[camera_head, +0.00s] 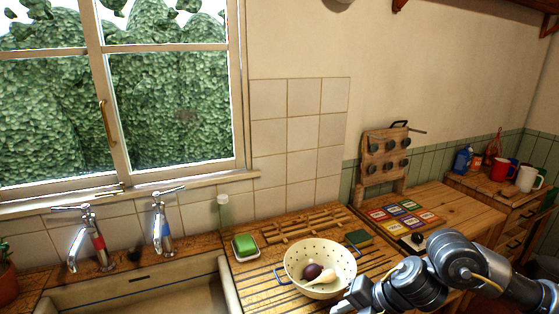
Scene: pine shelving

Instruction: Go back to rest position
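My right arm reaches in from the lower right. Its gripper (346,299) is at the bottom edge, just right of and below a cream colander (295,271). The gripper is partly cut off by the frame, and I cannot tell whether its fingers are apart or touch the colander. The colander stands on the wooden counter (262,296) and holds a dark purple vegetable (311,271) and a pale, elongated item (322,278). My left arm and gripper are not in view.
The sink (196,296) is at the lower left, below two taps (163,230). A green sponge (244,244) lies beside a wooden rack (310,222). Coloured cards (405,213) lie near my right arm. Mugs (526,178) stand on the far-right cabinet.

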